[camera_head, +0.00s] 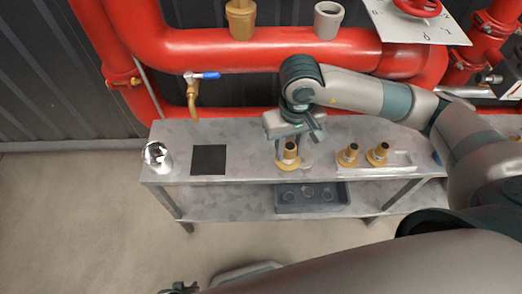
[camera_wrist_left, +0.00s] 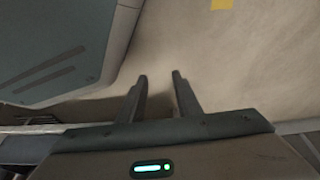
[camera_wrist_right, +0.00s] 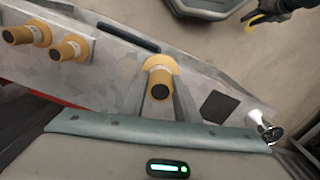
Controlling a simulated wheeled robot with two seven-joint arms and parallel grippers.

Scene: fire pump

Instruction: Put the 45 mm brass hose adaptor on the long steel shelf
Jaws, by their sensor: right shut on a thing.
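My right gripper (camera_wrist_right: 160,92) is shut on a brass hose adaptor (camera_wrist_right: 160,76), with a finger on each side of it. In the head view this adaptor (camera_head: 289,156) is upright, wide flange down, over the middle of the long steel shelf's top (camera_head: 250,142). I cannot tell whether its flange touches the steel. Two similar brass adaptors (camera_head: 347,155) (camera_head: 377,154) stand to the right. No size marking is readable. My left gripper (camera_wrist_left: 160,77) is open and empty above the floor; it shows at the bottom of the head view (camera_head: 178,288).
A black square (camera_head: 208,160) and a shiny metal object (camera_head: 156,156) are at the shelf's left end. A dark tray (camera_head: 312,198) with round items sits on the lower level. Red pipes (camera_head: 240,48) and a blue-handled tap (camera_head: 195,88) are behind. Bare steel lies left of the held adaptor.

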